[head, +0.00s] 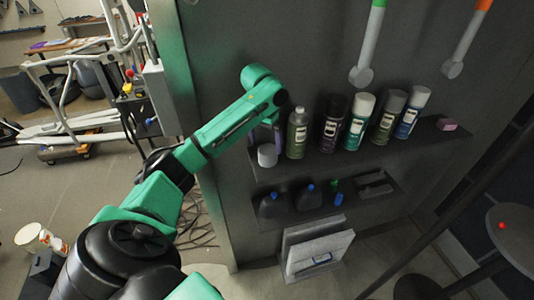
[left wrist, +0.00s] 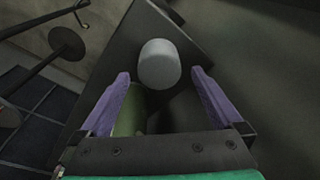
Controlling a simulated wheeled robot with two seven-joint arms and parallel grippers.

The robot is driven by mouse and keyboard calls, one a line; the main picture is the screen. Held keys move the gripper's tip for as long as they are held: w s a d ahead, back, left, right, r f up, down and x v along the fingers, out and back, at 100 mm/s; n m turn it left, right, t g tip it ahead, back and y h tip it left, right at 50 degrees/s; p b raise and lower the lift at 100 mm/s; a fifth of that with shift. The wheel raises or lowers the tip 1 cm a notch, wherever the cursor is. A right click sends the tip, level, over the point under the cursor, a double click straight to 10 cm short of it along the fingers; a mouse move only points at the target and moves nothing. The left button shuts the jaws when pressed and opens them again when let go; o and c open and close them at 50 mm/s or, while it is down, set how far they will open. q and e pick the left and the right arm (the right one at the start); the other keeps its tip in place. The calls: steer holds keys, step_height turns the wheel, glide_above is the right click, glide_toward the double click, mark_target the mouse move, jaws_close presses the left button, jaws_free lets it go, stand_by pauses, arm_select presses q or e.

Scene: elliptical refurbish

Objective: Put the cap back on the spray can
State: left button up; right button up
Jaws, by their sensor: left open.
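A grey cap (head: 267,156) rests near the left end of the upper shelf. The green-grey spray can (head: 297,136) stands upright just right of it, with a bare pale nozzle on top. My left gripper (head: 265,143) is at the cap, its purple fingers pointing down. In the left wrist view the fingers (left wrist: 160,76) are spread wide, and the cap (left wrist: 159,62) lies just beyond and between the tips, apart from both. A green surface (left wrist: 131,112), apparently the can, shows beside the left finger. My right gripper is not in view.
Several capped cans, including a green-and-white one (head: 359,122), stand in a row to the right on the upper shelf (head: 315,162). A lower shelf (head: 350,208) holds dark bottles. Two long-handled tools (head: 366,60) hang on the wall above.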

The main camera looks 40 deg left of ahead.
mark_target(268, 149)
arm_select(q)
steer(key=shift+w+f, duration=0.2)
steer(key=f+p, duration=0.2)
steer(key=shift+w+f+p, duration=0.2)
steer(key=shift+w+p, duration=0.05)
steer(key=shift+p, duration=0.15)
step_height(268, 149, down, 3)
steer(key=shift+w+r, duration=0.1)
steer(key=shift+r, duration=0.1)
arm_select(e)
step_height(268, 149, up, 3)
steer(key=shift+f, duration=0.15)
arm_select(q)
steer(key=shift+c, duration=0.3)
steer(key=c, duration=1.1)
steer(key=shift+w+r, duration=0.1)
steer(key=shift+r, duration=0.05)
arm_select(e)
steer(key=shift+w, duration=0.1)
